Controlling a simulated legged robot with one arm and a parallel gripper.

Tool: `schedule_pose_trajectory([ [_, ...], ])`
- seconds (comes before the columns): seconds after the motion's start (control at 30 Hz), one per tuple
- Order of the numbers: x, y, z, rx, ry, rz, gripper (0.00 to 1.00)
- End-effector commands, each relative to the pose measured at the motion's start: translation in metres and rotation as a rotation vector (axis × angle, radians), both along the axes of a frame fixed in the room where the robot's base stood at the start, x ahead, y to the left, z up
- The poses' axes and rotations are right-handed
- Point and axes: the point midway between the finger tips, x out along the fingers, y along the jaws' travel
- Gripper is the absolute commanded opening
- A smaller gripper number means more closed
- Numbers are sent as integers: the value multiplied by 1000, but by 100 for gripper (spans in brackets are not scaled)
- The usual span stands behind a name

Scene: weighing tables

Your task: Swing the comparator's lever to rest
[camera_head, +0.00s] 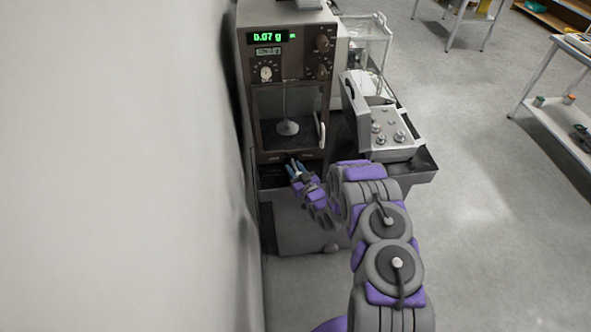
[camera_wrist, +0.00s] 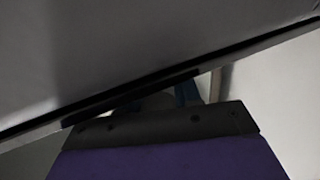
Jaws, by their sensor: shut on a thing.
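The comparator (camera_head: 289,160) is a tall dark cabinet with a lit green readout of 0.07 g. A pale pan hangs behind its glass window. My gripper (camera_head: 297,167) is at the strip below the window, its blue fingertips close together at the cabinet's lower front. It is shut on the lever, which is mostly hidden between the fingers. In the wrist view my gripper (camera_wrist: 172,97) reaches under a slanting grey surface with a dark edge. One blue fingertip shows there, and the lever cannot be made out.
A white wall (camera_head: 110,160) stands close on the left. A grey box with knobs (camera_head: 390,138) sits right of the comparator on a dark table (camera_head: 424,166), with a clear-sided case (camera_head: 368,45) behind. Open floor lies to the right, with another table (camera_head: 555,105) beyond.

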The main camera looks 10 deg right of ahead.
Motion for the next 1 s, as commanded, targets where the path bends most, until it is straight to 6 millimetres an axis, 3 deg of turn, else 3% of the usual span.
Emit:
schedule_pose_trajectory([
  [0.67, -2, 7, -1, -1, 2, 14, 0],
  [0.7, -2, 7, -1, -1, 2, 14, 36],
  [0.9, -1, 4, -1, 0, 2, 9, 55],
  [1.0, -1, 2, -1, 2, 2, 7, 57],
])
